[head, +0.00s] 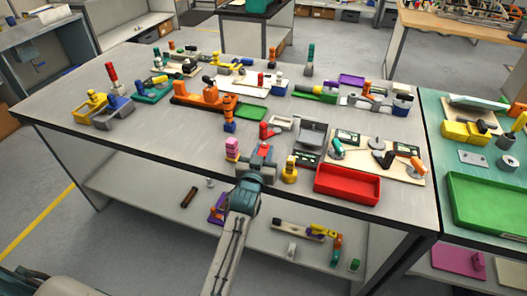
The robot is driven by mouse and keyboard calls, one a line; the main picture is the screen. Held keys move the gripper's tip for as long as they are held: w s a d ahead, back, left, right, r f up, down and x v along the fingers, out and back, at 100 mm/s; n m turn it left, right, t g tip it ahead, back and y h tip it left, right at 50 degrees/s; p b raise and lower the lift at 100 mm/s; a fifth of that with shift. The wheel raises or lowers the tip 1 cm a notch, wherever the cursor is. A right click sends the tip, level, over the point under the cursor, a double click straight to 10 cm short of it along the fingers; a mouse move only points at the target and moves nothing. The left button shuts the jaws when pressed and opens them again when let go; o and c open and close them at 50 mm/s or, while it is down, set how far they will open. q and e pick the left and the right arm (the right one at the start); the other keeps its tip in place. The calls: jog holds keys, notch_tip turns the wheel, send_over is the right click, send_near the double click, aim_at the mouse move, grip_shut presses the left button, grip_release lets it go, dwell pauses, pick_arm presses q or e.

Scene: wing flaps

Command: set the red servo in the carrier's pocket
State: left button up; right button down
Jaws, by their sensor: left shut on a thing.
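My left gripper (259,153) is over the near edge of the table, its arm rising from the bottom of the head view. It is shut on a small red piece, which looks like the red servo (267,149); the fingers hide most of it. Another small red part (265,131) stands just behind the gripper. I cannot tell for certain which thing is the carrier; a small pale open-topped frame (281,123) lies just behind and right of the gripper. My right gripper is not in view.
A pink block stack (232,148) stands left of the gripper, a yellow stack (290,170) right of it. A red tray (347,184) and a grey bin (311,138) lie to the right. An orange assembly (205,97) is behind. The table's front left is clear.

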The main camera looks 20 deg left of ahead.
pick_arm(q)
jog(key=o, duration=1)
jog(key=shift+f, duration=0.2)
jog(key=s+p, duration=0.2)
jog(key=s, duration=0.1)
jog(key=s+p, duration=0.2)
jog(key=s, duration=0.2)
jog(key=s+p, duration=0.3)
jog(key=shift+s+d+r, duration=0.3)
jog(key=shift+s+d, duration=0.05)
jog(key=shift+s, duration=0.05)
